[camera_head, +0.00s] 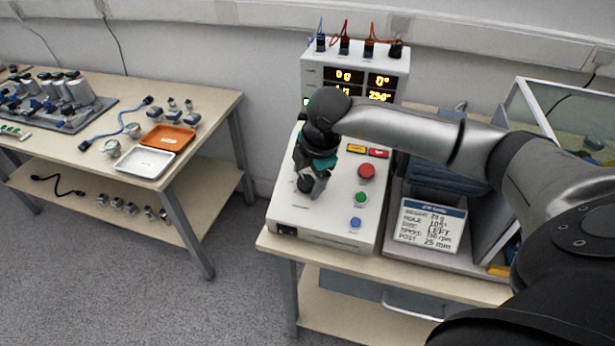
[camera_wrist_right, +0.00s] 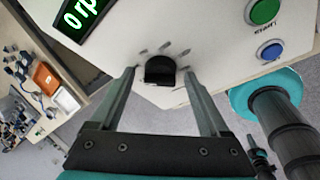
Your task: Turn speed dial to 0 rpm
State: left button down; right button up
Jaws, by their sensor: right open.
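The speed dial is a black knob (camera_wrist_right: 160,70) with grey tick marks around it on the white control box; it also shows in the head view (camera_head: 305,184). A green display (camera_wrist_right: 80,16) beside it reads "0 rp", its end cut off by the picture edge. My right gripper (camera_wrist_right: 159,74) is open, with one finger on each side of the knob. In the head view my right gripper (camera_head: 316,190) is over the box's left part and hides the display. My left gripper is out of view.
The box carries a red button (camera_head: 367,171), a green button (camera_head: 361,197) and a blue button (camera_head: 355,222). A meter with yellow readouts (camera_head: 362,83) stands behind. A settings card (camera_head: 430,224) stands to the right. Another table with trays (camera_head: 168,137) is at left.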

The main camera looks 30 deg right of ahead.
jog(key=shift+c, duration=0.2)
grip_shut()
dwell(0.4)
jog(key=shift+n, duration=0.4)
jog(key=n, duration=0.2)
jog(key=n+g, duration=0.1)
jog(key=n, duration=0.1)
jog(key=shift+w+r+g+p, duration=0.1)
jog(key=shift+w+g+p, duration=0.1)
jog(key=shift+g+p, duration=0.15)
jog(key=n+g+h, duration=0.1)
jog(key=n, duration=0.3)
jog(key=shift+w+a+p, duration=0.1)
jog(key=shift+w+p, duration=0.05)
jog(key=shift+p, duration=0.15)
jog(key=n+g+h, duration=0.1)
jog(key=n, duration=0.3)
jog(key=shift+a+n, duration=0.1)
jog(key=shift+n, duration=0.2)
jog(key=shift+a+n+h, duration=0.1)
jog(key=shift+n+h, duration=0.6)
jog(key=shift+n, duration=1)
